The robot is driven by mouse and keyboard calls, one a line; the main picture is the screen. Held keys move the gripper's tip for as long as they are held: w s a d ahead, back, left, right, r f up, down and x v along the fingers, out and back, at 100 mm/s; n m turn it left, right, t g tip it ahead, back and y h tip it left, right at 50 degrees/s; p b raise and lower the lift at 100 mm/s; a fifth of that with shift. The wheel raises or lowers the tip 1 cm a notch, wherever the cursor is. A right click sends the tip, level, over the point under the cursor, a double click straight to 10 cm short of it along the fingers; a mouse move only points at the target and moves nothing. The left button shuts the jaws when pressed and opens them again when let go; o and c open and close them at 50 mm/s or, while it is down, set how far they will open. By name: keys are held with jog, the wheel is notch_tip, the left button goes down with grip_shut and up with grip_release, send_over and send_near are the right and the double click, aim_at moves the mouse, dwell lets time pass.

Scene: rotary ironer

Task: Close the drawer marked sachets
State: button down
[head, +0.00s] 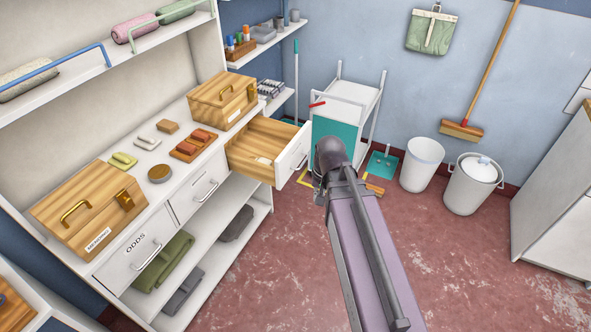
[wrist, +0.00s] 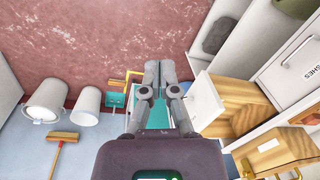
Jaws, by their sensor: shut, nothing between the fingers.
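One drawer (head: 266,142) stands pulled out at the right end of the cabinet, with a wooden inside and a white front (head: 293,155). I cannot read its label, so I cannot tell from the marking that it is the sachets drawer. Its white front also shows in the wrist view (wrist: 205,101), right of my gripper (wrist: 158,76). My gripper is shut and empty, out in front of the drawer front. No contact shows. In the head view my arm mostly hides the gripper.
The drawer marked ODDS (head: 139,252) and the drawer beside it (head: 200,192) are shut. Wooden boxes (head: 222,98) stand on the counter. A white trolley (head: 350,97) stands behind the open drawer. Two bins (head: 421,165) and a broom (head: 462,130) are right. Red floor in front is clear.

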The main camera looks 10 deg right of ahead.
jog(key=w+d+f+m+t+y+b, duration=0.1)
jog(key=w+d+f+m+y+b, duration=0.1)
jog(key=w+m+b, duration=0.3)
jog(key=w+d+f+m+t+y+b, duration=0.2)
jog(key=w+f+m+b, duration=0.3)
jog(key=w+m, duration=0.4)
jog(key=w+d+f+m+t+y+b, duration=0.1)
jog(key=w+f+m+b, duration=0.3)
jog(key=w+m, duration=0.4)
jog(key=w+d+y+b, duration=0.1)
jog(key=w, duration=0.2)
jog(key=shift+w+d+t, duration=0.35)
jog(key=shift+w+t, duration=0.05)
jog(key=shift+f+b, duration=0.15)
jog(key=shift+b, duration=0.15)
jog(key=b, duration=0.7)
send_near(290, 168)
jog(key=x, duration=0.5)
jog(key=shift+s+f, duration=0.15)
jog(key=shift+f, duration=0.35)
jog(key=shift+w+a, duration=0.35)
jog(key=shift+a, duration=0.2)
